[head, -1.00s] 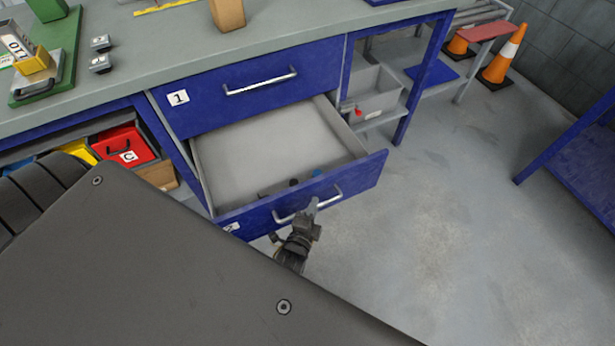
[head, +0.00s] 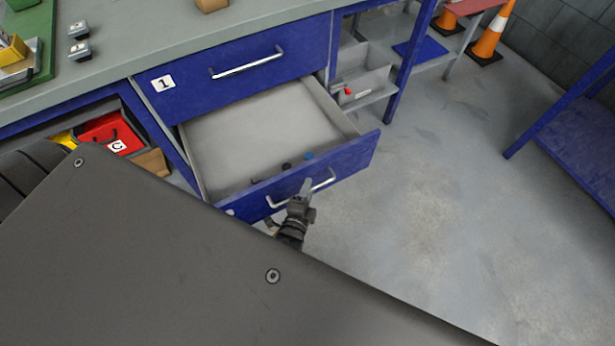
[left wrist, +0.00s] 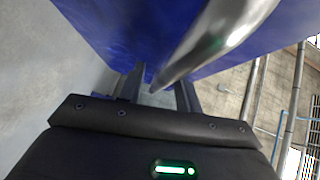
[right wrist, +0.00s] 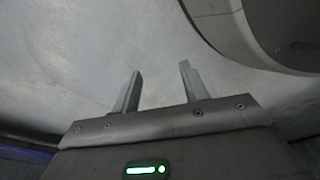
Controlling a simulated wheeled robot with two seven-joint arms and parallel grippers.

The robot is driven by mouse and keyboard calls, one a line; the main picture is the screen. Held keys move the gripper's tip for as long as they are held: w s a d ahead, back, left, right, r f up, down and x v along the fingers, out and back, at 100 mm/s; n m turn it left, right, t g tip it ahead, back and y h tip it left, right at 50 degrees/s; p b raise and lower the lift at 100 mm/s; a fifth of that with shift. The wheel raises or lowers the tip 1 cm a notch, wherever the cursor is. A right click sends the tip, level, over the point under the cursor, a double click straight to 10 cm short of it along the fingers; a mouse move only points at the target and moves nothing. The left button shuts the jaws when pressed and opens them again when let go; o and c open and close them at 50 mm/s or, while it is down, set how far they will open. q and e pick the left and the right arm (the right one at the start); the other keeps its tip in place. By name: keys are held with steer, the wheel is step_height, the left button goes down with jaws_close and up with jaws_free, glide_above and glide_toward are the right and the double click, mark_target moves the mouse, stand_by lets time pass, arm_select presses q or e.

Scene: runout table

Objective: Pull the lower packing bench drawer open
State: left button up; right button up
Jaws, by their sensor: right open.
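The lower packing bench drawer (head: 330,166) stands pulled out, with much of its grey inside showing in the head view. Its silver bar handle (head: 322,185) runs across the blue front and shows large in the left wrist view (left wrist: 215,40). My left gripper (head: 306,187) is at the middle of this handle. In the left wrist view its fingers (left wrist: 157,92) stand apart, and the bar crosses in front of one fingertip; I cannot tell whether they touch. My right gripper (right wrist: 160,85) is open and empty in the right wrist view, out of the head view.
The upper drawer (head: 235,75), labelled 1, is closed. A dark and a blue small item (head: 309,156) lie in the lower drawer. A red bin (head: 110,135) sits on a shelf at left. The floor (head: 430,220) right of the drawer is clear; a blue frame (head: 575,150) stands beyond.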

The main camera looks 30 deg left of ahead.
arm_select(q)
steer(key=shift+s, duration=0.4)
steer(key=v, duration=1)
steer(key=shift+p, duration=0.3)
arm_select(e)
steer(key=shift+s+d+f, duration=0.35)
steer(key=shift+s+f, duration=0.15)
steer(key=shift+s, duration=0.1)
arm_select(q)
steer(key=shift+w, duration=0.1)
